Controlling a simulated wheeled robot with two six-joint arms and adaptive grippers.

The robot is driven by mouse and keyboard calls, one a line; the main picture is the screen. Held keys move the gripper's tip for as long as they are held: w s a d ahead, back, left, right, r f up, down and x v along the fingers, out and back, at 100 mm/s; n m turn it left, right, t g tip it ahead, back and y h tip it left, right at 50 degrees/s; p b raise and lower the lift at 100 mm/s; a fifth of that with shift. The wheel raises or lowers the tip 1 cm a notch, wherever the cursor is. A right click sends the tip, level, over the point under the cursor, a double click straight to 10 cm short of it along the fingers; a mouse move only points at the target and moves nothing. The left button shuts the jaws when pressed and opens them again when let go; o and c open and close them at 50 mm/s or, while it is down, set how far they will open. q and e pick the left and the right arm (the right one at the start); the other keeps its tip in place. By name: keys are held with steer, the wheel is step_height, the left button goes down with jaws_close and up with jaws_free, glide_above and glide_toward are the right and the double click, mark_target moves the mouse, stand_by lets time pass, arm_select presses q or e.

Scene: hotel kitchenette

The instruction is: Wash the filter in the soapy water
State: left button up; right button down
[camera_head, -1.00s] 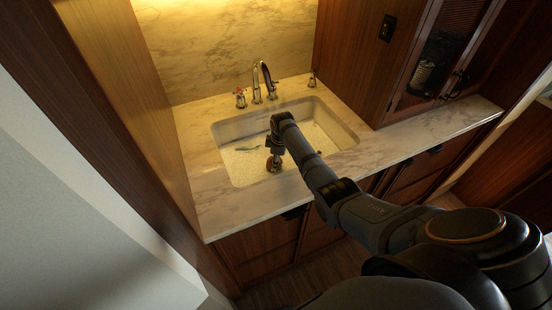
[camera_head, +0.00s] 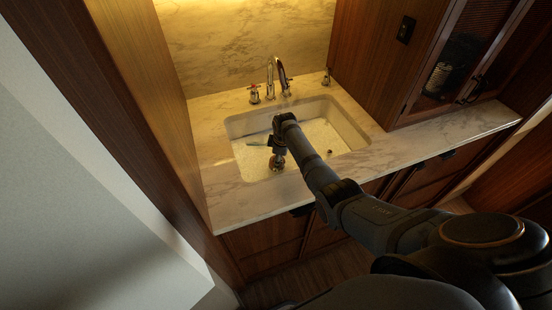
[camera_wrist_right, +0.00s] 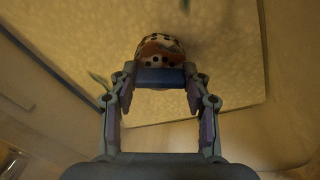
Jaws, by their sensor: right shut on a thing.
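My right gripper (camera_head: 278,152) reaches down into the sink (camera_head: 358,140). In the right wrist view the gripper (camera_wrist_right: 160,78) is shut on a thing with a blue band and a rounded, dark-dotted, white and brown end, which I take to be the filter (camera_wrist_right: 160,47). In the head view the filter (camera_head: 277,165) is a small, unclear shape under the gripper. Pale, grainy soapy water (camera_head: 315,136) covers the sink's bottom. I cannot tell whether the filter touches the water. My left gripper is out of view.
A thin green thing (camera_head: 257,144) lies in the sink left of my gripper. A chrome faucet (camera_head: 279,75) and red-topped handle (camera_head: 254,94) stand behind the basin. A wooden cabinet (camera_head: 372,60) rises at right.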

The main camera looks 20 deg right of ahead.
steer(key=shift+s+d, duration=0.15)
steer(key=shift+d, duration=1.6)
steer(key=shift+a+p, duration=0.55)
steer(key=shift+a, duration=2)
steer(key=shift+d, duration=2.6)
steer(key=shift+a+p, duration=0.45)
steer(key=shift+a, duration=2.15)
steer(key=shift+d, duration=2.6)
step_height(320, 180, up, 22)
steer(key=p, duration=1.1)
steer(key=shift+f, duration=0.1)
